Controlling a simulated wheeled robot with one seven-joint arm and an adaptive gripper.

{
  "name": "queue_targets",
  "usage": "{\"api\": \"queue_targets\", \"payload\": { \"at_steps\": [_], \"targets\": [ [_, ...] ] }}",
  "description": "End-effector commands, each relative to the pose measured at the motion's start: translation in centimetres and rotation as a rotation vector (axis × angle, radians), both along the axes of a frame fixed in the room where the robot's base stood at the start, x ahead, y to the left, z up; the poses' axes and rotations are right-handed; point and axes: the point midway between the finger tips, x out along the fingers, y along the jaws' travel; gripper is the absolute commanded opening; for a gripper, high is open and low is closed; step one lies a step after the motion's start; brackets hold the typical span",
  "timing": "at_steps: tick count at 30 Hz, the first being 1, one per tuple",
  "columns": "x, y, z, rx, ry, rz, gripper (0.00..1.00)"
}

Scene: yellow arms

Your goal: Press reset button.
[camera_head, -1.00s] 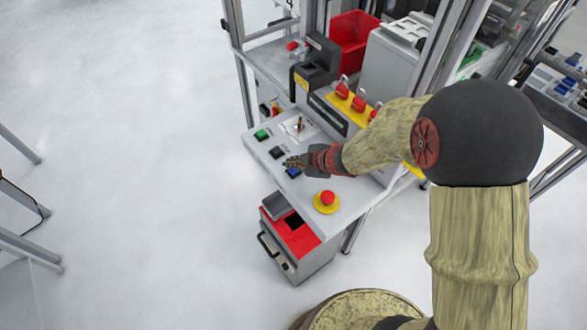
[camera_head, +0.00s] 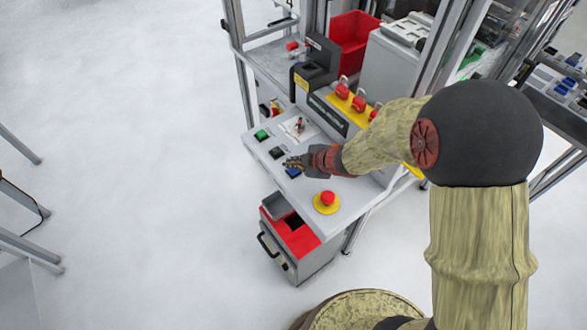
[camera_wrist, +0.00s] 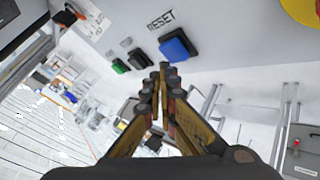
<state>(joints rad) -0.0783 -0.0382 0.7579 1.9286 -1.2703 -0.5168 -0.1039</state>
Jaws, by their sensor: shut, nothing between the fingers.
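The blue button (camera_wrist: 178,45) has the printed word RESET (camera_wrist: 161,20) beside it in the wrist view. My gripper (camera_head: 286,163) is shut and empty over the panel, right by the blue button. In the wrist view the closed fingertips (camera_wrist: 164,68) point at the area just beside the blue button's near edge. I cannot tell whether they touch it.
A black button (camera_head: 277,152) and a green button (camera_head: 262,134) line the panel's left edge. A red emergency knob (camera_head: 327,198) on a yellow base is nearer me. Red padlocks (camera_head: 358,103) stand behind. A red-topped box (camera_head: 300,240) stands below the panel. Open floor lies left.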

Motion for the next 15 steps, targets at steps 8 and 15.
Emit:
{"api": "queue_targets", "payload": {
  "at_steps": [8, 15],
  "targets": [
    [-0.04, -0.01, -0.80, 0.000, 0.001, 0.000, 0.00],
    [-0.02, -0.01, -0.74, 0.000, 0.000, 0.000, 0.00]
  ]
}}
